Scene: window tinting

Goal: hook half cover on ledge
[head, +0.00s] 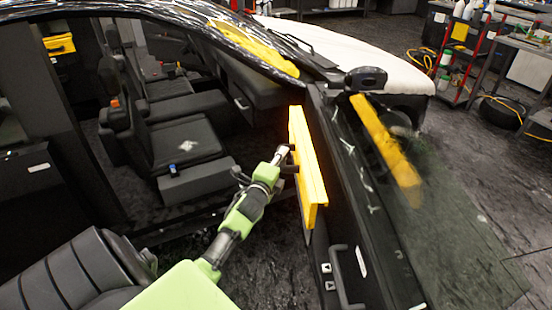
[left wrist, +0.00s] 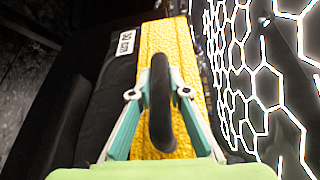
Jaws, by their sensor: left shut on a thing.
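The half cover is a yellow textured panel (head: 305,165) at the inner side of the open car door (head: 345,235), upright and slightly tilted along the door's window edge. It also shows in the left wrist view (left wrist: 165,45), behind a dark handle (left wrist: 158,120). My left gripper (head: 286,158) is shut on that handle, with a finger on each side of it in the left wrist view (left wrist: 160,93). The door ledge is partly hidden behind the cover, so I cannot tell whether the cover is hooked on it. My right gripper is not in view.
A yellow strip (head: 388,150) shows at the door glass. The car's seats (head: 180,145) are to the left. A side mirror (head: 366,78) stands above the door. A red cart (head: 468,50) and hoses are at the back right. Dark floor (head: 490,200) is open on the right.

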